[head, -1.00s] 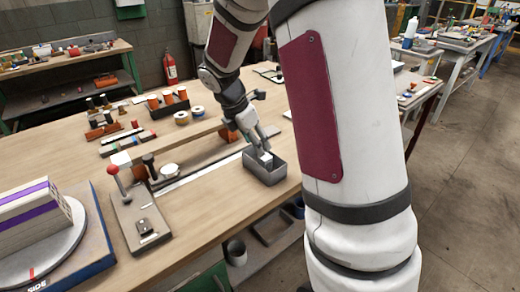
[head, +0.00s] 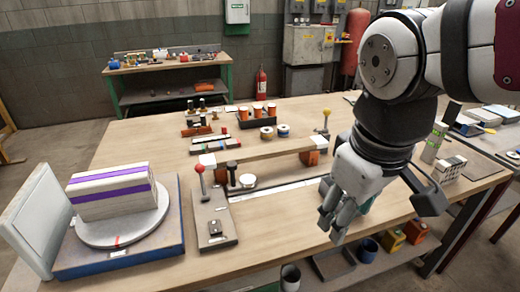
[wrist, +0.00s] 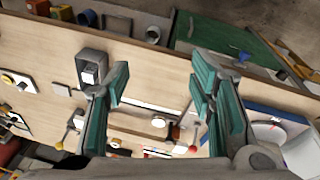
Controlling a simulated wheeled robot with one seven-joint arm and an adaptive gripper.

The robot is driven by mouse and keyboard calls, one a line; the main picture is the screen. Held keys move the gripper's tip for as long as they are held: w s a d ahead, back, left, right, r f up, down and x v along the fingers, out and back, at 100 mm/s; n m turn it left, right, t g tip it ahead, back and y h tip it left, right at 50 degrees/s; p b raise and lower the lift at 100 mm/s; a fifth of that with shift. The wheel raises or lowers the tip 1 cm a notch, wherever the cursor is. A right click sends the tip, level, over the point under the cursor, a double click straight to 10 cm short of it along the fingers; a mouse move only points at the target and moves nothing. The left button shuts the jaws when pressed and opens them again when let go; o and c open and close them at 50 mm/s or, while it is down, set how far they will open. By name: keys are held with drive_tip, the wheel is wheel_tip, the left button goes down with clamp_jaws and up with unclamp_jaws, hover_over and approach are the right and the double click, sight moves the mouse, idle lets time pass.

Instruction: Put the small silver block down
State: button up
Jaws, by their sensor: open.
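The small silver block (wrist: 88,74) shows in the wrist view as a pale block inside an open grey box (wrist: 95,56). The box stands on the wooden bench (wrist: 150,75). My gripper (wrist: 162,80) is open, its two teal-padded fingers wide apart with nothing between them. In the head view my gripper (head: 338,218) is above the right part of the bench. I cannot make out the block or its box there; my arm and gripper cover that area.
A red-knobbed lever fixture (head: 215,222) stands left of my gripper, with a long wooden beam (head: 262,151) behind it. A turntable (head: 125,228) carrying a white and purple stack is at far left.

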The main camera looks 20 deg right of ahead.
drive_tip(key=s+a+m+y, duration=0.1)
drive_tip(key=s+a+m, duration=0.1)
drive_tip(key=s, duration=0.3)
drive_tip(key=shift+s+a+f+m+t, duration=0.15)
drive_tip(key=shift+a+f+m+t, duration=0.15)
drive_tip(key=shift+a+f+m, duration=0.15)
drive_tip(key=shift+r, duration=0.15)
